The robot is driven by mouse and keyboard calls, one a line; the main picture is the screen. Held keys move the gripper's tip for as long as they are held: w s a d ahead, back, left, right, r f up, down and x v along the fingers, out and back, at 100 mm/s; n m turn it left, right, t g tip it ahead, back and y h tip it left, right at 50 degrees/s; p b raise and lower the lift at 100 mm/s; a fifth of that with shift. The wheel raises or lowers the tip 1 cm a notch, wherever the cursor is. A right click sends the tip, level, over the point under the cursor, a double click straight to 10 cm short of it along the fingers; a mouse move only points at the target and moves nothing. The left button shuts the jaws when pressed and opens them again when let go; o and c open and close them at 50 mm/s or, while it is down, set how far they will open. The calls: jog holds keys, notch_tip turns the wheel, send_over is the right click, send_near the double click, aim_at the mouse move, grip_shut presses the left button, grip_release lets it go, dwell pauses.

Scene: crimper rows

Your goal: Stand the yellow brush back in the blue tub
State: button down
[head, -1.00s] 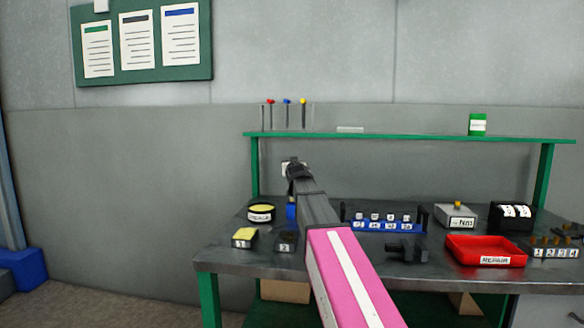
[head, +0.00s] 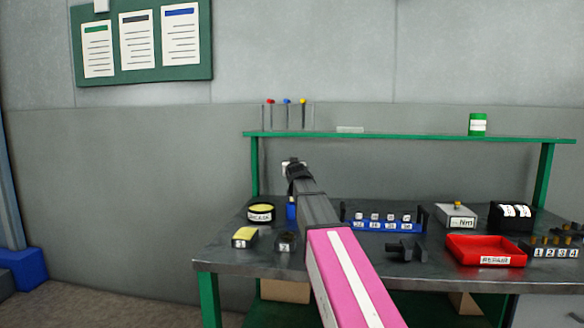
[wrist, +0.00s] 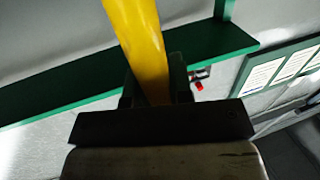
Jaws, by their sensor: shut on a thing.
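The yellow brush (wrist: 137,38) runs from between my fingers up to the top edge of the wrist view, leaning slightly; its far end is out of frame. My gripper (wrist: 155,88) is shut on it. In the head view my gripper (head: 293,168) is held above the left back part of the bench, and the brush cannot be made out there. A blue thing, likely the blue tub (head: 291,209), shows as a narrow strip on the bench left of my arm, below the gripper. My arm hides much of it.
On the bench (head: 340,261), a black round tin (head: 261,213) and a yellow-topped block (head: 244,237) stand left of the tub. A blue rack (head: 383,225) and red tray (head: 486,251) lie right of my arm. A green shelf (head: 400,138) crosses behind.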

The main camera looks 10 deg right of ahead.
notch_tip(320, 180, down, 7)
dwell(2.9)
jog(key=c, duration=0.9)
grip_release()
jog(key=shift+c, duration=0.2)
jog(key=s, duration=1)
jog(key=shift+s+a, duration=0.3)
jog(key=shift+s, duration=0.1)
jog(key=shift+s, duration=0.1)
